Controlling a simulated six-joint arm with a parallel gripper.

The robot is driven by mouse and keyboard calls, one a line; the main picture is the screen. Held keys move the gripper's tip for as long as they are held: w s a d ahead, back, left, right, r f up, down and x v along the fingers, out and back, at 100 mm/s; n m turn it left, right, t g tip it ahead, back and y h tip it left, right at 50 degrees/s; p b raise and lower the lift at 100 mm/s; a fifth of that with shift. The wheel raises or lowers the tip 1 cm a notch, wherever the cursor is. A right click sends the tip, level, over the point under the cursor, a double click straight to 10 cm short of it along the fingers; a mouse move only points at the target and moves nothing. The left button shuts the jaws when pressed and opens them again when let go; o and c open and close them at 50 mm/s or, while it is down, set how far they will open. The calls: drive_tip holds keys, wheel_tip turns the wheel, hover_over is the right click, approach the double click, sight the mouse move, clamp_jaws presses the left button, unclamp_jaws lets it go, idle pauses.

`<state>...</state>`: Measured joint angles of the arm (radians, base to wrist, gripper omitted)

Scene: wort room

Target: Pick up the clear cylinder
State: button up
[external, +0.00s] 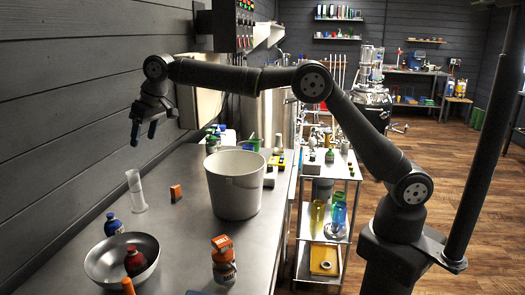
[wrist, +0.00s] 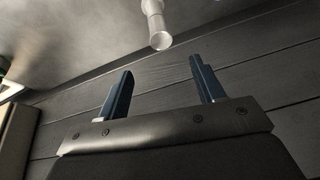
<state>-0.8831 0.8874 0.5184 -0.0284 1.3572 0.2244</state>
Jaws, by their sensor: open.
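The clear cylinder (external: 136,190) stands upright on the steel counter, near the wall, left of the white bucket. It also shows in the wrist view (wrist: 156,22) at the top centre, beyond my fingertips. My gripper (external: 143,134) is open and empty. It hangs above the counter, higher than the cylinder and apart from it. In the wrist view its two blue fingers (wrist: 162,78) are spread wide with nothing between them but the wall behind.
A white bucket (external: 234,185) stands right of the cylinder, with a small orange block (external: 176,193) between them. A blue bottle (external: 113,224) stands near the cylinder. An orange-labelled bottle (external: 223,260) is at the front.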

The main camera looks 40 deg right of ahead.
drive_tip(key=n, duration=0.3)
approach(135, 181)
drive_tip(key=w+f, duration=0.2)
drive_tip(key=f, duration=0.1)
drive_tip(key=w+a+f, duration=0.1)
drive_tip(key=f, duration=0.1)
drive_tip(key=shift+w+a+f, duration=0.1)
drive_tip(key=shift+w+f, duration=0.05)
drive_tip(key=shift+w, duration=0.05)
drive_tip(key=shift+s+x, duration=0.1)
drive_tip(key=shift+x, duration=1.2)
drive_tip(key=shift+s+x, duration=0.15)
drive_tip(key=shift+x, duration=1.2)
drive_tip(key=shift+f, duration=0.1)
drive_tip(key=shift+c, duration=0.4)
drive_tip(key=c, duration=1.2)
